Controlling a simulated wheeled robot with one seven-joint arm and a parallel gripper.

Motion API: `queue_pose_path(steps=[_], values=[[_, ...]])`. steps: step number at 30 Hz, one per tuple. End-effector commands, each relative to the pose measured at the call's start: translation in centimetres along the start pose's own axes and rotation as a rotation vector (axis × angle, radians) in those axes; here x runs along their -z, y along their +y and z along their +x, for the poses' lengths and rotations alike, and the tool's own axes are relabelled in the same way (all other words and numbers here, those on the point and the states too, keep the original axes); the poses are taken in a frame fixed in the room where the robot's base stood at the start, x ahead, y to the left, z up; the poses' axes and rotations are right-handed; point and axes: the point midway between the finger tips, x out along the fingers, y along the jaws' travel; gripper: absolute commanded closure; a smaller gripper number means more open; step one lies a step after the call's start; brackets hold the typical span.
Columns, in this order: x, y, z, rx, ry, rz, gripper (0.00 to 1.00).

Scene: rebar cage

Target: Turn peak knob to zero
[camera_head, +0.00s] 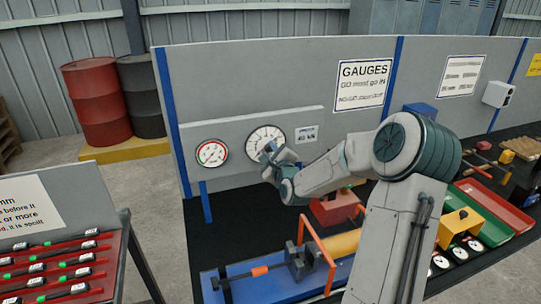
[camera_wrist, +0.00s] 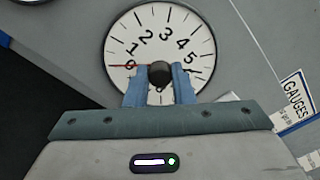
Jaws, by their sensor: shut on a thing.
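The dial gauge (camera_head: 265,142) is mounted on the grey panel, with a white numbered face and black rim. It also fills the upper middle of the wrist view (camera_wrist: 183,30). The peak knob (camera_wrist: 159,73) is a dark round knob at the dial's centre. A red hand (camera_wrist: 125,66) points left in the wrist view, just below the 1. A dark hand seems to lie toward the right, partly hidden. My gripper (camera_wrist: 160,80) has its two blue fingers shut on the knob, one on each side. In the head view my gripper (camera_head: 271,156) covers the lower part of the dial.
A smaller gauge with a red-marked face (camera_head: 212,153) hangs left of the dial. A bench with an orange frame (camera_head: 318,262) and blue base stands below my arm.

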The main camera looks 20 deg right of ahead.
Motion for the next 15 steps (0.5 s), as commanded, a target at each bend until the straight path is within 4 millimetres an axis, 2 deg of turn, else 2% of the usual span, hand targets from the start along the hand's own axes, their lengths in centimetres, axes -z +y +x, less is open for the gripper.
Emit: queue_pose_path(steps=[15], values=[[0.28, 0.41, 0.00, 0.003, -0.002, -0.469, 1.00]])
